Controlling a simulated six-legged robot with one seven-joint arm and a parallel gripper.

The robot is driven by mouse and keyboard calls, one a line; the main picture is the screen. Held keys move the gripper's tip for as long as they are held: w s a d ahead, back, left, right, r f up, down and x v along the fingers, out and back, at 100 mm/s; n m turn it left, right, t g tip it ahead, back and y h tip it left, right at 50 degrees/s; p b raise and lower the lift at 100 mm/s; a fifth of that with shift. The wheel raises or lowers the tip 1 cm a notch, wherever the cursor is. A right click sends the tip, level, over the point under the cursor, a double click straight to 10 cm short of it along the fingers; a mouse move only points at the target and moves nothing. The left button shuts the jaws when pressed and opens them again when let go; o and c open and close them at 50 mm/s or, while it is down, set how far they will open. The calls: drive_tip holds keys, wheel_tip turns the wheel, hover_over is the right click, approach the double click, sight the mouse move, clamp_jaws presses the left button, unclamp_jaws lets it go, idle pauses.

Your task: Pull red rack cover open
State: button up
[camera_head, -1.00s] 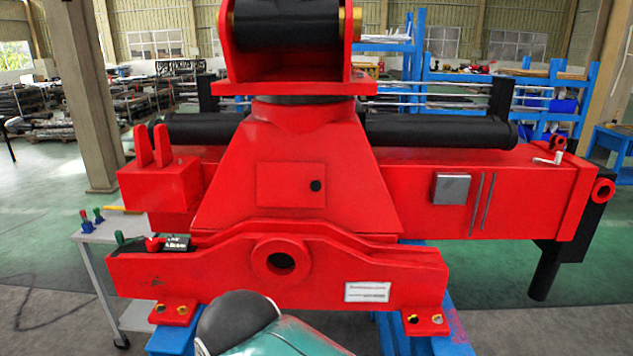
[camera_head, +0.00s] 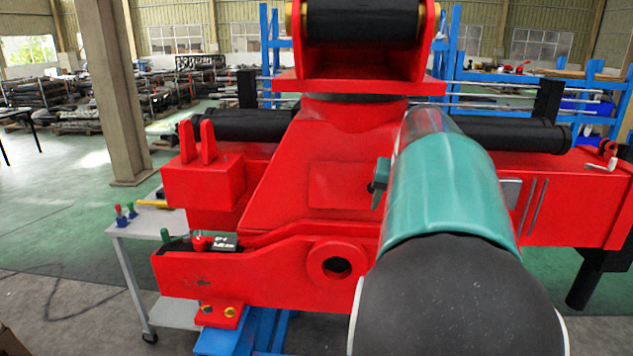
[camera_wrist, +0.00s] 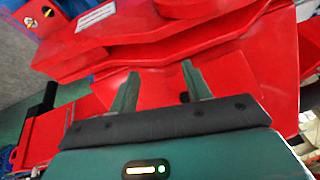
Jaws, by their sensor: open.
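The red cover (camera_head: 338,186) is a flat rectangular panel on the front of the sloped red housing. It looks closed, flush with the housing. Its small black knob (camera_wrist: 184,97) shows in the wrist view, just beside the right-hand finger and between the two fingers. My gripper (camera_wrist: 160,70) is open and empty, with its two green fingers pointing at the red housing. In the head view my arm hides the cover's right part, and a green finger of my gripper (camera_head: 380,184) shows near the knob's place. I cannot tell whether a finger touches the knob.
A red front beam with a round hole (camera_head: 337,263) stands before the housing. A two-pronged red block (camera_head: 203,170) is at its left. A grey cart (camera_head: 150,229) with small tools stands further left. Black cylinders (camera_head: 240,125) lie behind. Open floor shows at left.

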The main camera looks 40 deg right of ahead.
drive_tip(key=w+d, duration=0.2)
drive_tip(key=w, duration=0.1)
drive_tip(key=w+d, duration=0.2)
drive_tip(key=w, duration=0.1)
drive_tip(key=w+d, duration=0.3)
drive_tip(key=shift+w, duration=0.25)
drive_tip(key=shift+w+d+f, duration=0.2)
drive_tip(key=shift+w+f, duration=0.1)
drive_tip(key=shift+f, duration=0.3)
clamp_jaws()
